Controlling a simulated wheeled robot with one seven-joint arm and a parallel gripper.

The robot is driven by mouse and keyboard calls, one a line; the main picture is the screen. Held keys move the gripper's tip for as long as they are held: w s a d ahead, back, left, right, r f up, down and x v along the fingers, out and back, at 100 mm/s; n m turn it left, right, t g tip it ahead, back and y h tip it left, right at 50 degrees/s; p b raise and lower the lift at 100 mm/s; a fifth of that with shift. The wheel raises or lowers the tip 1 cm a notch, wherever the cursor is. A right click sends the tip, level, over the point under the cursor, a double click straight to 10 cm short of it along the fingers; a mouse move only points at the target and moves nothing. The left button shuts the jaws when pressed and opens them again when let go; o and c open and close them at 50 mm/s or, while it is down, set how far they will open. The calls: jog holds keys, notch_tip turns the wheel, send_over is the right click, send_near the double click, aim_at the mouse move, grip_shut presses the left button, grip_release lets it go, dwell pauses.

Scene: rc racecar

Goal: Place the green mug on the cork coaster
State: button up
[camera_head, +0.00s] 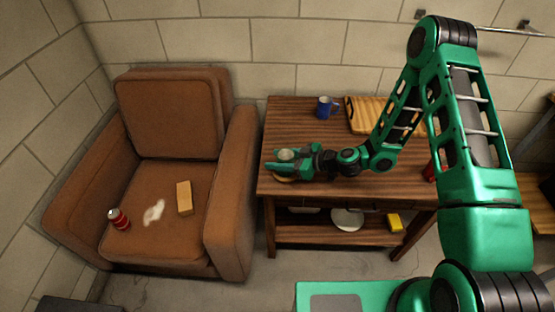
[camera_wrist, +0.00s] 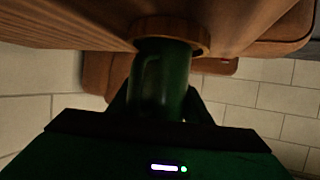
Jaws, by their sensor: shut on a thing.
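The green mug (camera_head: 287,154) is upright at the left end of the wooden table (camera_head: 330,182), with its open top showing. It also shows in the wrist view (camera_wrist: 165,80), dark green, with its handle visible. My gripper (camera_head: 289,165) is shut on the mug, with a finger on each side in the wrist view (camera_wrist: 158,100). The round cork coaster (camera_head: 282,179) shows as an edge below the mug. In the wrist view the coaster (camera_wrist: 185,32) is right at the mug's base; I cannot tell whether they touch.
A blue mug (camera_head: 326,107) and a striped wooden board (camera_head: 362,116) are at the back of the table. A red object (camera_head: 430,171) stands at the right, partly behind my arm. A brown armchair (camera_head: 232,215) is left of the table. A plate (camera_head: 347,219) lies on the lower shelf.

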jog(key=o, duration=1.2)
jog(key=shift+o, duration=0.2)
jog(key=v, duration=1.2)
jog(key=shift+s, duration=0.1)
